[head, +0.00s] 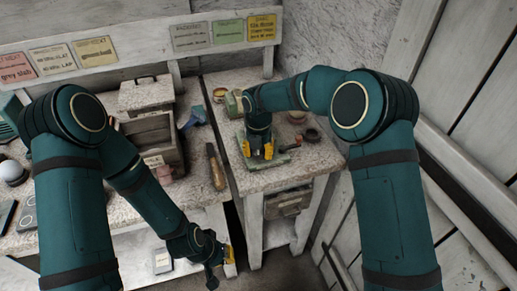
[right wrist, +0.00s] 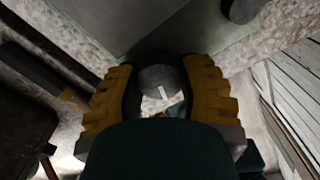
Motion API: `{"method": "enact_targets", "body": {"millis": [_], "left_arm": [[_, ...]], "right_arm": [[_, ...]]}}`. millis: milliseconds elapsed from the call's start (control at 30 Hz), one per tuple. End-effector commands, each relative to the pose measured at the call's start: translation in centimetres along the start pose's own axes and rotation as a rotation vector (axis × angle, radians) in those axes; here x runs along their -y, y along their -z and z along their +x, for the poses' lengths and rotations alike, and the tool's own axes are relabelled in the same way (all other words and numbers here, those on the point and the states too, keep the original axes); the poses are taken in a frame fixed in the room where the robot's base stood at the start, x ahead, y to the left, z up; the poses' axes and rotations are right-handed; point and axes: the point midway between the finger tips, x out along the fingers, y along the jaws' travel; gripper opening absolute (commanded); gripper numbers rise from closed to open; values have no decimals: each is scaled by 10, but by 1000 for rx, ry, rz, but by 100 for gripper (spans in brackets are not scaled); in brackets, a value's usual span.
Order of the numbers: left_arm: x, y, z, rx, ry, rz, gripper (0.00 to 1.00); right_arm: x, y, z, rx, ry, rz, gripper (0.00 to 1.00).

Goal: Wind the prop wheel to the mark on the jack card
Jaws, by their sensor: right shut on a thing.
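My right gripper (head: 260,152) points down over the right-hand bench top. In the right wrist view its yellow-padded fingers (right wrist: 160,95) are closed around a round grey knob with a pale mark, which I take to be the prop wheel (right wrist: 158,77). A flat green-grey plate (right wrist: 140,20) lies beyond it. In the head view the gripper hides the wheel. Several cards hang on the rail, including a yellow card (head: 262,28); its print is too small to tell if it is the jack card. My left gripper (head: 229,262) hangs low in front of the benches, away from the wheel.
A wooden-handled tool (head: 216,168) lies on the left bench near the gap between benches. A wooden box (head: 158,138) stands further left. A plank wall (head: 470,100) closes the right side.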

Motion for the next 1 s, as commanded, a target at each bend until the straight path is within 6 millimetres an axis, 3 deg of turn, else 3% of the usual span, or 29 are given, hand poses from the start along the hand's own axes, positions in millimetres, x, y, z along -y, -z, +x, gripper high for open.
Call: {"method": "enact_targets", "body": {"millis": [400,900,933,1000], "left_arm": [[-4,-1,-10,5,0,-1,0],[-4,-1,-10,6,0,-1,0],[-4,-1,-10,6,0,-1,0],[-4,-1,-10,6,0,-1,0]], "right_arm": [[0,0,0,-2,0,191,2],[0,1,1,-2,1,214,2],[0,1,1,-2,1,214,44],[0,0,1,-2,1,214,69]]}}
